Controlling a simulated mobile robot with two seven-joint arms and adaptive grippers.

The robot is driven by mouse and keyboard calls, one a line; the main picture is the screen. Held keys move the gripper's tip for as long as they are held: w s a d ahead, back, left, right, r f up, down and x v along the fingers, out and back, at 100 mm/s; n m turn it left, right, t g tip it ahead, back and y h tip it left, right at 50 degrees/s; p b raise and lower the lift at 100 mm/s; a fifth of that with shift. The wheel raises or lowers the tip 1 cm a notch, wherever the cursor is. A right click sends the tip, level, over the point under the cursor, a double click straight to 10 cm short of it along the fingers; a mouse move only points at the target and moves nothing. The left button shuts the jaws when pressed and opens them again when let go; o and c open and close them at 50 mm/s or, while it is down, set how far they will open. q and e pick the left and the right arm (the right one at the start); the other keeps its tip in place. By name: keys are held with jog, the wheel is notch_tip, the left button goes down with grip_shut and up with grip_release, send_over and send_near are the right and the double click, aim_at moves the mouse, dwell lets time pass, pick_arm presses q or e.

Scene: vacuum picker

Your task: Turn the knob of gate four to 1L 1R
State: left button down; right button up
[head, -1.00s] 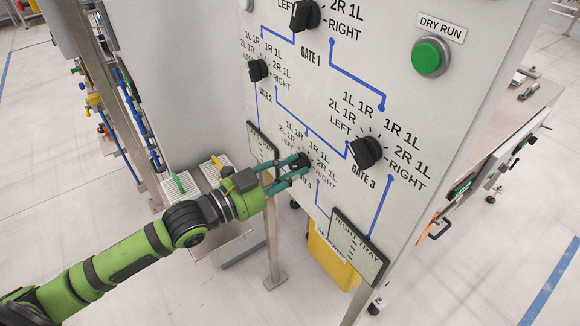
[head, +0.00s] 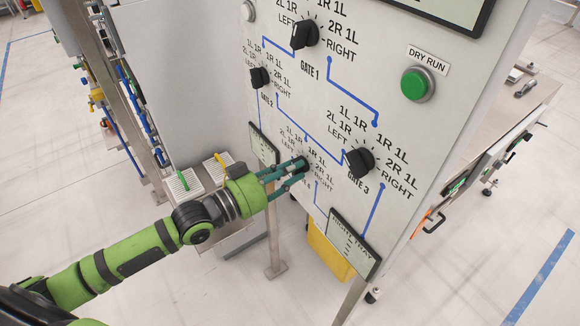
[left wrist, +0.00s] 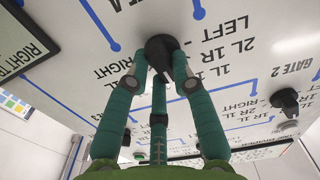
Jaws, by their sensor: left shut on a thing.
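The gate four knob (left wrist: 162,47) is black and round at its base, on the white upright panel (head: 400,45). My left gripper (head: 301,168) has its green-teal fingers closed on this knob, reaching in from the left. In the left wrist view the fingertips (left wrist: 163,68) grip it from both sides. That view is upside down and shows LEFT, 2L 1R, 1L 1R and RIGHT labels beside the knob. The fingers cover much of the knob, so I cannot tell which label its pointer faces. My right gripper is not in view.
Similar black knobs for gate 1 (head: 304,34), gate 2 (head: 259,77) and gate 3 (head: 360,162) sit nearby on the panel. A green dry run button (head: 416,84) is at upper right.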

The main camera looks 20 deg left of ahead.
pick_arm(q)
jog(key=shift+n, duration=1.1)
jog(key=c, duration=1)
grip_release()
jog(key=shift+w, duration=0.1)
jog(key=shift+c, duration=0.2)
jog(key=v, duration=1.2)
jog(key=shift+a, duration=0.1)
